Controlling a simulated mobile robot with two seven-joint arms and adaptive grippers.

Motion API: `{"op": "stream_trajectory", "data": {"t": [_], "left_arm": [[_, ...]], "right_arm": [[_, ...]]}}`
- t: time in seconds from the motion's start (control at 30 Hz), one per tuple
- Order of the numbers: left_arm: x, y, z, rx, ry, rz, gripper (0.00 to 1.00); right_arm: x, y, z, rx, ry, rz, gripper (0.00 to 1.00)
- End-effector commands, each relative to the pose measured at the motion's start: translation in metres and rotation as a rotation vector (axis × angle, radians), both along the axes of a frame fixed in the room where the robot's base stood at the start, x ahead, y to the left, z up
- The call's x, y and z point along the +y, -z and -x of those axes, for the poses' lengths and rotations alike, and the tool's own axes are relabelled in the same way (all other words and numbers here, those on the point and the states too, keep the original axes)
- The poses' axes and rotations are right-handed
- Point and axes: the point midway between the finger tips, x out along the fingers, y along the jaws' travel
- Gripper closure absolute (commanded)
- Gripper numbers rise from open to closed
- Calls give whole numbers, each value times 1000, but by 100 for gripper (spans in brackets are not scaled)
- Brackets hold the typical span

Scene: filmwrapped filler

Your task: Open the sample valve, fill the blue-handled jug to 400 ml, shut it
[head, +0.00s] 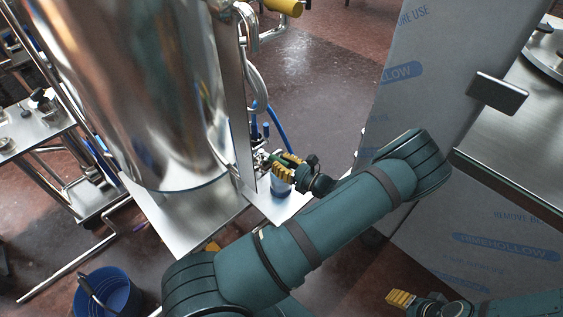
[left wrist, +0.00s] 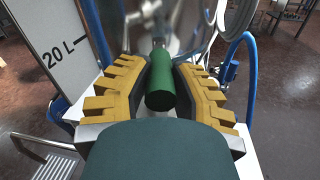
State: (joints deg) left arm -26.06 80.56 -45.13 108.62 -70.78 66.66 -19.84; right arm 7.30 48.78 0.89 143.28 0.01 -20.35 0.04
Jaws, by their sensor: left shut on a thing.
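My left gripper (head: 284,168) is shut on the green valve handle (left wrist: 162,82), which lies between its yellow ribbed fingers in the left wrist view. In the head view this sits beside the upright level plate near the steel tank. A pale jug with blue on it (head: 281,187) stands on the white shelf just below the gripper, partly hidden by it. Its fill level and any stream cannot be made out. My right gripper (head: 402,298) is low at the bottom right, away from everything; its fingers are too small to judge.
The large steel tank (head: 135,80) stands left of the valve over the white shelf (head: 190,215). A blue hose (head: 275,125) hangs behind the valve. A film-wrapped panel (head: 420,75) stands to the right. A blue bucket (head: 85,300) is on the floor at lower left.

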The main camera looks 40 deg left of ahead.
Motion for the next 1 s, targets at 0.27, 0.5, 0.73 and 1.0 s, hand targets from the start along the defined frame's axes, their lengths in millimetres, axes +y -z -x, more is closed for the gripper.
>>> {"op": "stream_trajectory", "data": {"t": [0.27, 0.5, 0.73, 1.0], "left_arm": [[0, -3, 7, 6, 149, 1, 100], [0, 0, 7, 3, 171, 1, 100], [0, 0, 7, 3, 170, 1, 46], [0, 0, 7, 2, 172, 2, 44]], "right_arm": [[1, -27, 5, 11, -2, -3, 44], [1, -27, 5, 13, -3, -3, 44], [1, -27, 5, 13, -3, -3, 44], [1, -27, 5, 13, -3, -3, 44]]}}
